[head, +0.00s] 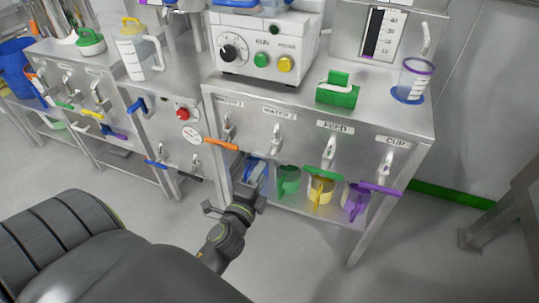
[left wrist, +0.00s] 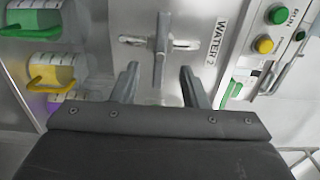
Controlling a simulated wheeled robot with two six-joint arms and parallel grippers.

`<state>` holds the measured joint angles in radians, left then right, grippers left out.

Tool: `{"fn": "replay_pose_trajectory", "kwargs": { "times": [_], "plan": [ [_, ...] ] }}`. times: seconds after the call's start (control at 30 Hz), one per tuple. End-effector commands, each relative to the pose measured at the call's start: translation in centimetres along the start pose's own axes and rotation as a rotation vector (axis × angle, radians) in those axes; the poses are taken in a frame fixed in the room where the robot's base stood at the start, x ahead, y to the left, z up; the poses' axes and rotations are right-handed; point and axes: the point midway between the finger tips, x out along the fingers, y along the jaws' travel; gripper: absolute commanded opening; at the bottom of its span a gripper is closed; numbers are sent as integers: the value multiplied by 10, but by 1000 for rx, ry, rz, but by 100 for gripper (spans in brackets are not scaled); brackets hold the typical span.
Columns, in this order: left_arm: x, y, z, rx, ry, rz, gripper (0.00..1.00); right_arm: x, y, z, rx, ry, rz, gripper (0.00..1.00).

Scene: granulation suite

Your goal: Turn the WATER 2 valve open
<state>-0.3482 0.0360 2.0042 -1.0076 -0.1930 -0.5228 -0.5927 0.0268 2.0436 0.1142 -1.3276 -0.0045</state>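The WATER 2 valve is a metal tap (head: 277,138) under its label (head: 279,111) on the steel bench front. In the left wrist view the WATER 2 label (left wrist: 216,40) is beside a grey lever (left wrist: 160,50). My left gripper (head: 245,187) is low in front of the bench, near a blue mug (head: 258,166). In the left wrist view its two fingers (left wrist: 160,80) are apart, one on each side of the lever's line. No contact shows, and I cannot tell how deep the lever lies between them. My right gripper is not in view.
Neighbouring taps have orange (head: 221,144), green (head: 323,172) and purple (head: 380,189) handles. Green (head: 288,181), yellow (head: 320,190) and purple (head: 356,199) mugs are on the shelf below. A control box (head: 262,48) stands on the bench. The floor in front is clear.

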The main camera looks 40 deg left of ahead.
Motion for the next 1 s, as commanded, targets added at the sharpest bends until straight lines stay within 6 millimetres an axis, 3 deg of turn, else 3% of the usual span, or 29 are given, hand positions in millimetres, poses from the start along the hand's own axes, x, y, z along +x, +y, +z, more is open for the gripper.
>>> {"fn": "replay_pose_trajectory", "kwargs": {
  "times": [0.2, 0.4, 0.8, 1.0],
  "plan": [
    [41, -1, 0, 2, 2, -2, 40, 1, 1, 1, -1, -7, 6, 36],
    [64, 0, 0, 1, 0, -1, 40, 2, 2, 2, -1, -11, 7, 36],
    [72, 0, 0, 0, 0, 0, 40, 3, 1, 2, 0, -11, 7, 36],
    [72, 0, 0, 0, 0, 0, 16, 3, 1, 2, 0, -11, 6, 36]
  ]
}}
